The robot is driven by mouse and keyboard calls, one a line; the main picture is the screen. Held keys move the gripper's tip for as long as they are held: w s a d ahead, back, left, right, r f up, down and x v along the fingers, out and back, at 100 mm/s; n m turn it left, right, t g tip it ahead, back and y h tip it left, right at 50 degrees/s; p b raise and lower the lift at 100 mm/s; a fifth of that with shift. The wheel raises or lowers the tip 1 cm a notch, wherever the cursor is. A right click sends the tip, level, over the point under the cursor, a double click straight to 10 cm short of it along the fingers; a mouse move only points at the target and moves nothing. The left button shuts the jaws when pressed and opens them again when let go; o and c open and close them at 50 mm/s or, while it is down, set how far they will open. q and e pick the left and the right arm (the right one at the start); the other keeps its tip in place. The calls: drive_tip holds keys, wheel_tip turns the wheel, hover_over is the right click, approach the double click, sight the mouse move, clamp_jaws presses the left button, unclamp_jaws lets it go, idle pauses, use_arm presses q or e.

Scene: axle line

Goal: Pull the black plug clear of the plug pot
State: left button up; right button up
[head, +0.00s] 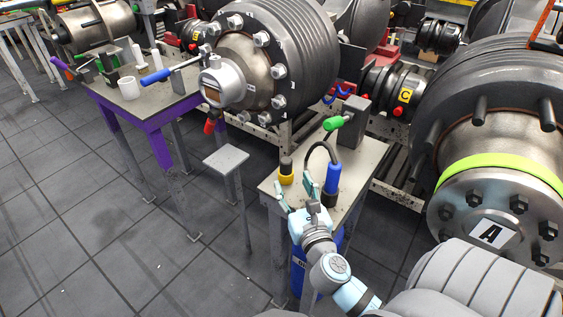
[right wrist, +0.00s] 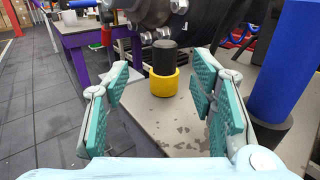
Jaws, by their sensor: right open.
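The black plug (head: 286,163) stands upright in the yellow plug pot (head: 286,179) near the left edge of the small grey table. In the right wrist view the black plug (right wrist: 164,57) rises above the rim of the yellow pot (right wrist: 163,86). My right gripper (head: 296,191) is open and empty. It is on the near side of the pot, apart from it. In the right wrist view its teal-padded fingers (right wrist: 160,95) stand either side of the pot, with the pot beyond them. My left gripper is not in view.
A blue cylinder (head: 332,183) with a black hose stands on the table (head: 360,165), right of the pot. A green-handled tool (head: 334,123) and a grey block (head: 353,121) are behind it. A small grey stool (head: 226,158) stands left. The tabletop before the pot is bare.

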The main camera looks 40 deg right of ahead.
drive_tip(key=x, duration=0.3)
drive_tip(key=shift+s+d+r, duration=0.1)
drive_tip(key=shift+s+d, duration=0.05)
drive_tip(key=shift+d, duration=0.15)
drive_tip(key=x, duration=0.6)
clamp_jaws()
wheel_tip(320, 180, up, 12)
drive_tip(key=p, duration=0.7)
use_arm(q)
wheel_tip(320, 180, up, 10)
drive_tip(key=p, duration=0.2)
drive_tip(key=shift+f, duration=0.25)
use_arm(e)
wheel_tip(320, 180, up, 8)
hover_over(288, 166)
drive_tip(key=w, duration=0.2)
drive_tip(key=shift+s+d, duration=0.15)
drive_tip(key=shift+d, duration=0.2)
use_arm(q)
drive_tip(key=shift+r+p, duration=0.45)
drive_tip(key=shift+p, duration=0.15)
